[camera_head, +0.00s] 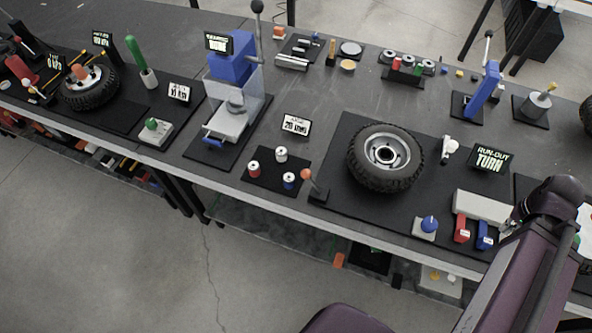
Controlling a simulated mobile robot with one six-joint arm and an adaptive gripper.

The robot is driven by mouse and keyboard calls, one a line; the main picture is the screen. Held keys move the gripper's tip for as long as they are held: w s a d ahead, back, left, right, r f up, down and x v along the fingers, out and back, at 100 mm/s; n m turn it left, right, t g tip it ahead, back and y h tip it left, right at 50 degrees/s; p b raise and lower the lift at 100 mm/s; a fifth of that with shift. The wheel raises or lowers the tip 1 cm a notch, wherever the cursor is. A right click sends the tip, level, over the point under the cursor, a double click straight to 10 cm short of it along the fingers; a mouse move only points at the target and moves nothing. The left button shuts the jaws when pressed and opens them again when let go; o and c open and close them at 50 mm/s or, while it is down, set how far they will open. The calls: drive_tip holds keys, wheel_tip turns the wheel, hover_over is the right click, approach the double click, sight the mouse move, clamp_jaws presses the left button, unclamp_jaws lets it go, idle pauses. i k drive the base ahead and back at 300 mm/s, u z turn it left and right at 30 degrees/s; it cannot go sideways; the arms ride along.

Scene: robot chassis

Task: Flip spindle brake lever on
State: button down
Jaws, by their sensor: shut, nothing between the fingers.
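A lever with an orange ball knob (306,174) stands on a small black base at the left front corner of the wheel's black mat. It leans up and to the left. It may be the spindle brake lever, but no label on it is readable. A black-tyred wheel with a grey hub (386,157) lies on that mat to its right, and a sign reading "RUN-OUT TURN" (489,159) stands further right. My purple arm enters at the lower right, far from the lever. My gripper is out of view.
Small red, white and blue-marked cylinders (281,154) stand just left of the lever. A blue press (230,72) with a tall lever is further left. A blue-knobbed box (427,226) and red and blue blocks (461,229) sit at the front right. Floor before the bench is clear.

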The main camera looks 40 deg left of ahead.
sight(306, 174)
drive_tip(key=u, duration=1.15)
drive_tip(key=k, duration=0.45)
drive_tip(key=u, duration=0.6)
drive_tip(key=i, duration=0.5)
